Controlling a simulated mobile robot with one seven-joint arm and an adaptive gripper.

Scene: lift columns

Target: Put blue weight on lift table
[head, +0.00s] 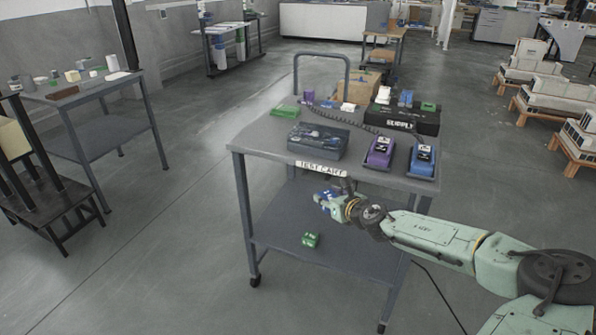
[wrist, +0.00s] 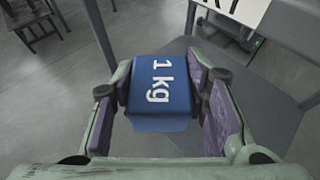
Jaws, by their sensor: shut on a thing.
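The blue weight (wrist: 162,92), marked "1 kg", sits between the purple-padded fingers of my gripper (wrist: 166,88) in the wrist view. My gripper is shut on it. In the head view, the blue weight (head: 325,196) shows small at the end of my arm, in front of the test cart's near edge and above its lower shelf. My gripper (head: 335,203) partly hides it there. I cannot tell for sure which piece of furniture is the lift table.
The test cart (head: 262,143) holds a dark case (head: 318,141), purple (head: 380,151) and blue (head: 422,160) devices, and a black supply box (head: 402,119). A green block (head: 311,239) lies on its lower shelf. A side table (head: 88,88) and dark stand (head: 40,205) are left. Floor between is clear.

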